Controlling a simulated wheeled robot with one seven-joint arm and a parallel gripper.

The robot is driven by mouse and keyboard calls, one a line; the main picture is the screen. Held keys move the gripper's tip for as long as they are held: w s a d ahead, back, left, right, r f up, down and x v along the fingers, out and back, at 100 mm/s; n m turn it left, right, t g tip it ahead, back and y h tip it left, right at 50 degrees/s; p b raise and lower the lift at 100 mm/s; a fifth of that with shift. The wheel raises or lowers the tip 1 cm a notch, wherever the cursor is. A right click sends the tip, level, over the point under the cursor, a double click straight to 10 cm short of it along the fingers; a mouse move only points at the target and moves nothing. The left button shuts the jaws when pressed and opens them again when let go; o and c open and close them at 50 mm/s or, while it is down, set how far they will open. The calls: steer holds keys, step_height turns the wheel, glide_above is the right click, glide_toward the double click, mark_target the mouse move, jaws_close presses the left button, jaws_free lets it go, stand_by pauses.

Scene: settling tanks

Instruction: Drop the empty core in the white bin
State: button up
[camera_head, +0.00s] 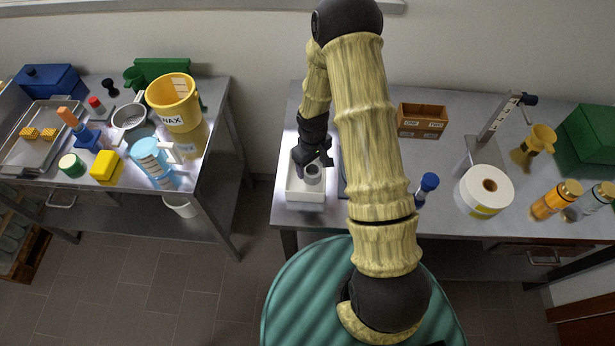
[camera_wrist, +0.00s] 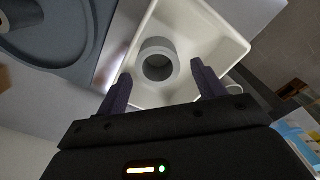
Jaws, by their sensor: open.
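The empty core (camera_wrist: 157,62) is a short grey ring with an open hole. In the wrist view it is inside the white bin (camera_wrist: 222,32), apart from the bin's far walls. In the head view the core (camera_head: 313,174) shows at the bin's right part, just below my fingers, and the white bin (camera_head: 305,195) stands on the right table's left end. My gripper (camera_wrist: 158,88) is open, its two dark fingers spread on either side of the core with a gap to each. The head view shows my gripper (camera_head: 312,160) over the bin. Whether the core touches the bin's floor is hard to tell.
A separate left table carries a yellow bucket (camera_head: 174,101) and small items. A floor gap lies between the tables.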

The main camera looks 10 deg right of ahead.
steer(key=shift+w+d+r, duration=0.1)
steer(key=shift+d, duration=0.1)
steer(key=shift+w+r, duration=0.1)
steer(key=shift+r, duration=0.4)
step_height(320, 180, up, 16)
steer(key=b, duration=0.3)
steer(key=shift+a, duration=0.2)
steer(key=shift+s+r, duration=0.1)
steer(key=shift+s, duration=0.1)
steer(key=s+r+m+t, duration=0.1)
steer(key=s+m, duration=0.1)
steer(key=s, duration=0.5)
steer(key=s+r+m+t, duration=0.1)
steer(key=s+r+m, duration=0.1)
steer(key=s, duration=0.5)
steer(key=shift+s+d+r+m+t, duration=0.2)
steer(key=shift+r+m+t, duration=0.1)
steer(key=shift+m, duration=0.4)
steer(key=shift+c, duration=0.2)
